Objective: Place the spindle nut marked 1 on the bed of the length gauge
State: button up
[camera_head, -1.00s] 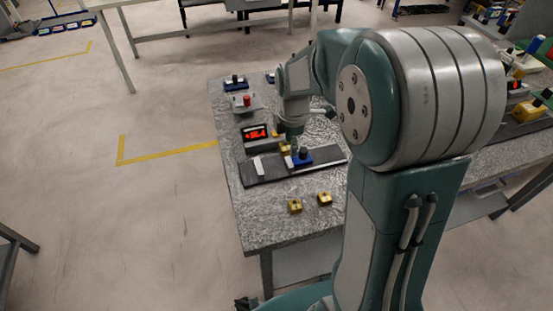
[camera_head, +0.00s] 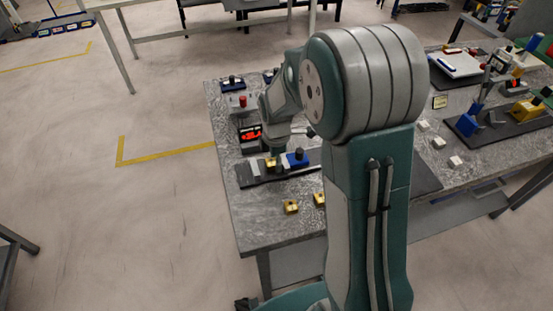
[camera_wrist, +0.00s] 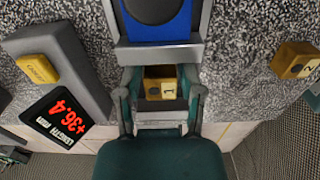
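The spindle nut marked 1 (camera_wrist: 168,88) is a small yellow block with a dark hole. It sits between the fingers of my gripper (camera_wrist: 163,96), which appear closed on its sides. In the head view the nut (camera_head: 270,163) is low at the dark bed of the length gauge (camera_head: 246,178), left of the blue block with a black knob (camera_head: 297,160). That blue block also shows ahead of the fingers in the wrist view (camera_wrist: 165,30). I cannot tell whether the nut touches the bed. The gauge display (camera_wrist: 62,122) reads +36.4.
Two other yellow nuts, one (camera_head: 291,207) and another (camera_head: 319,199), lie on the table's front. One marked 2 shows in the wrist view (camera_wrist: 296,60). A red-knobbed device (camera_head: 242,101) stands behind the display. White blocks (camera_head: 455,161) and another gauge (camera_head: 468,126) are to the right.

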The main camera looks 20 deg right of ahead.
aim_at(274, 161)
jog(key=shift+o, duration=0.2)
jog(key=shift+a, duration=0.35)
jog(key=shift+d+r, duration=0.1)
jog(key=shift+r, duration=0.3)
notch_tip(274, 161, up, 10)
jog(key=r, duration=0.1)
jog(key=s+r+m+t, duration=0.2)
jog(key=s+r+m, duration=0.2)
jog(key=s+m, duration=0.5)
jog(key=s+r+m+t, duration=0.3)
jog(key=s+r+m, duration=0.2)
jog(key=s+m, duration=0.4)
jog(key=s, duration=0.3)
jog(key=shift+t, duration=0.3)
